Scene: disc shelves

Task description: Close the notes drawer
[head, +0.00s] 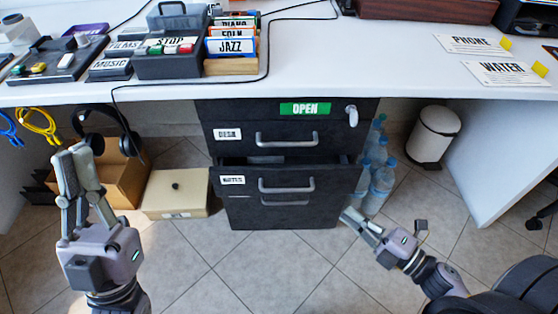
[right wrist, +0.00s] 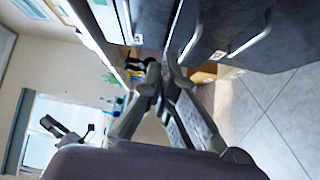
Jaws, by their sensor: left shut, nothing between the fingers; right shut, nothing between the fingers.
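The notes drawer (head: 240,184), dark with a "NOTES" label and a grey bar handle (head: 286,186), is pulled part way out of the dark cabinet under the desk. Its open top shows a dark gap with something pale inside. My right gripper (head: 350,216) is shut and empty, low beside the cabinet's right side, below and right of the handle. In the right wrist view its fingertips (right wrist: 163,68) are close to dark drawer fronts; I cannot tell whether they touch. My left gripper (head: 72,152) is shut and empty, far left of the drawer.
The desk drawer (head: 240,135) above looks shut, under a green "OPEN" sign (head: 305,109) and a key. Water bottles (head: 378,185) stand right of the cabinet, near my right gripper. A beige box (head: 172,196) and headphones (head: 98,120) are at left. Floor in front is clear.

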